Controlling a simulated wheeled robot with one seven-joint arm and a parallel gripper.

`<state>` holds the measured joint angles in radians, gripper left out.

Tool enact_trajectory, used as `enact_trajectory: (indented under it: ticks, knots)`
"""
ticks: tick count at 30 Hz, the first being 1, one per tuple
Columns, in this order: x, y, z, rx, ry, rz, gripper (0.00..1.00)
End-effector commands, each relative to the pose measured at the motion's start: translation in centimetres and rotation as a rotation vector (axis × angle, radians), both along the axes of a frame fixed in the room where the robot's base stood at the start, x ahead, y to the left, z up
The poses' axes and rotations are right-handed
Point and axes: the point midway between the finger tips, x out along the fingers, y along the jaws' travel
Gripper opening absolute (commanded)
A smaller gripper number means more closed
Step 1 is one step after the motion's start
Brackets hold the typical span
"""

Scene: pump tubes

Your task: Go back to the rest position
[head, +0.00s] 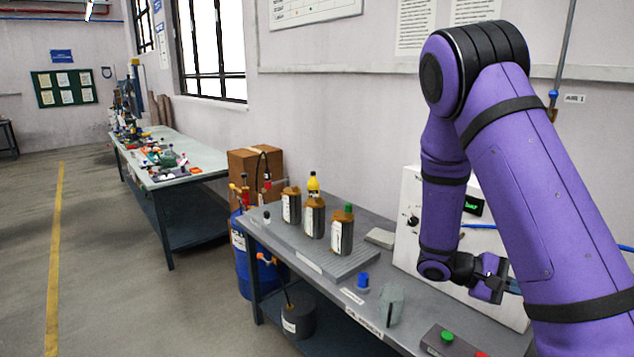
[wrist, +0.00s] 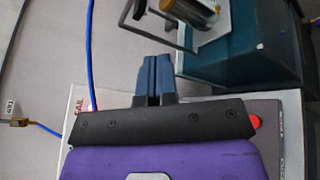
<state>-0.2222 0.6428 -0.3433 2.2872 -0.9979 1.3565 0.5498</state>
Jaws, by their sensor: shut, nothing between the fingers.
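My purple arm fills the right of the head view. It is bent at the elbow and its wrist hangs in front of the white panel box (head: 408,205). In the head view the fingers of my gripper are mostly hidden behind the forearm. In the wrist view my gripper (wrist: 157,62) shows two blue-grey fingers side by side, shut, with nothing between them.
A blue cap (head: 363,281) and a grey-green holder (head: 391,305) sit on the bench front. A button box (head: 447,341) is at the near edge. The wrist view shows a blue hose (wrist: 89,50) and a framed fixture with a cylinder (wrist: 197,12) near the fingers. Floor (head: 105,270) at left is clear.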

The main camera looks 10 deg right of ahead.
Motion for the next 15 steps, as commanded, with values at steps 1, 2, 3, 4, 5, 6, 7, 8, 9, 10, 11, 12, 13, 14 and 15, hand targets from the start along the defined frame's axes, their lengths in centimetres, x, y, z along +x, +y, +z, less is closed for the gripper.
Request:
enact_trajectory:
  ticks: [1,2,3,4,5,6,7,8,9,10,11,12,13,14,15]
  knots:
    - [-0.4,0.4,1.0,0.044,-0.043,-0.022,0.0]
    - [-0.6,0.7,1.4,0.07,-0.063,-0.035,0.0]
    - [-0.9,1.1,2.0,0.104,-0.09,-0.049,0.0]
    - [-1.2,1.4,2.4,0.13,-0.11,-0.059,0.0]
    - [-1.4,1.7,2.8,0.157,-0.13,-0.07,0.0]
    - [-1.7,2.1,3.4,0.19,-0.158,-0.083,0.0]
    - [-2.0,2.4,3.8,0.216,-0.18,-0.09,0.0]
    - [-2.2,2.7,4.2,0.243,-0.201,-0.099,0.0]
    - [-2.5,3.1,4.8,0.276,-0.229,-0.108,0.0]
    - [-2.8,3.4,5.2,0.302,-0.251,-0.115,0.0]
    - [-3.0,3.8,5.6,0.329,-0.273,-0.12,0.0]
    - [-3.3,4.2,6.2,0.363,-0.302,-0.127,0.0]
    - [-3.5,4.6,6.6,0.388,-0.323,-0.131,0.0]
    - [-3.8,4.9,7.1,0.414,-0.345,-0.136,0.0]
    - [-4.1,5.3,7.6,0.447,-0.376,-0.14,0.0]
